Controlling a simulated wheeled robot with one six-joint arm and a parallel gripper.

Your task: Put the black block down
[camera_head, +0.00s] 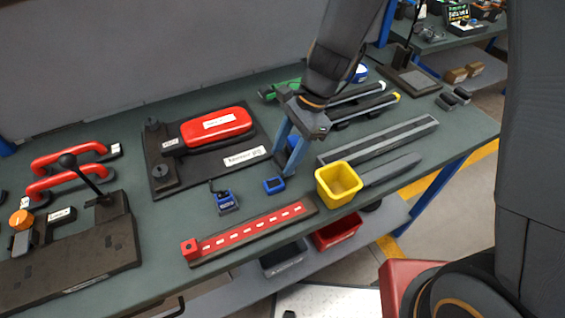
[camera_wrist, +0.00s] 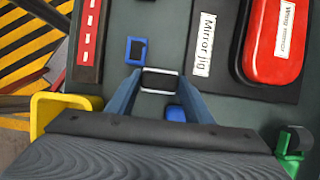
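My gripper (camera_head: 287,160) points down over the middle of the bench, in the head view just right of a small blue frame (camera_head: 274,185). In the wrist view, the two blue fingers of my gripper (camera_wrist: 160,79) close on the sides of a small dark block with a pale outline, the black block (camera_wrist: 160,80). The block sits at the fingertips. In the head view the fingers largely hide it, and I cannot tell whether it touches the bench top.
The yellow bin (camera_head: 338,184) stands close to the right of my gripper. A red slotted strip (camera_head: 250,232) lies in front, and the mirror jig with a red mirror (camera_head: 216,127) lies behind left. A blue piece (camera_wrist: 175,113) is close by. Some bare bench top (camera_head: 250,200) shows between them.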

